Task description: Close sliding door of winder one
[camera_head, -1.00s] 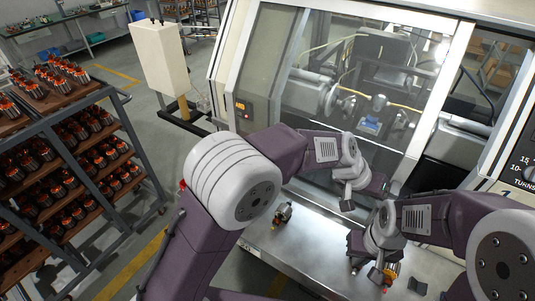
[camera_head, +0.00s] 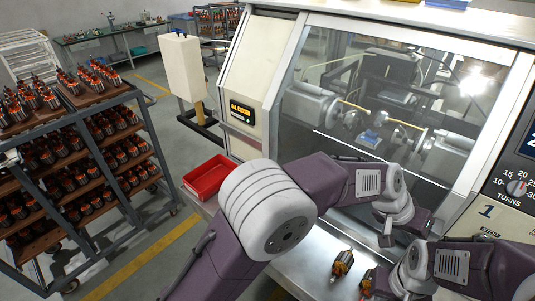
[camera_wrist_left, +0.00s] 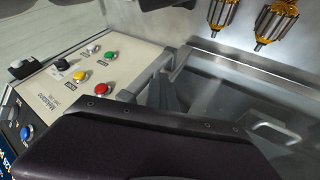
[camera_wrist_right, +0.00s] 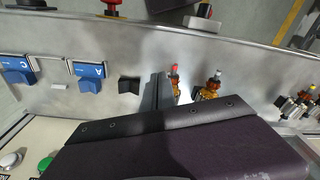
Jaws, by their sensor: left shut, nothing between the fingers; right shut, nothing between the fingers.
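The sliding door (camera_head: 345,75) of winder one is a clear pane in a silver frame. It spans the machine front, and its right frame post (camera_head: 490,130) stands close to the control panel, with no open gap seen there. My left gripper (camera_head: 387,238) is shut and empty in front of the door's lower part. In the left wrist view my left gripper (camera_wrist_left: 170,70) is near a small metal handle (camera_wrist_left: 275,130), apart from it. My right gripper (camera_wrist_right: 160,92) is shut and empty, low over the steel ledge near the armatures; its fingertips are largely hidden in the head view.
An amber-lit display (camera_head: 242,112), apparently reading "ALL CLOSED", is left of the door. Armatures (camera_head: 343,262) stand on the ledge. The control panel (camera_head: 505,190) is at the right. A red bin (camera_head: 208,177) and a loaded rack (camera_head: 85,150) are at the left.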

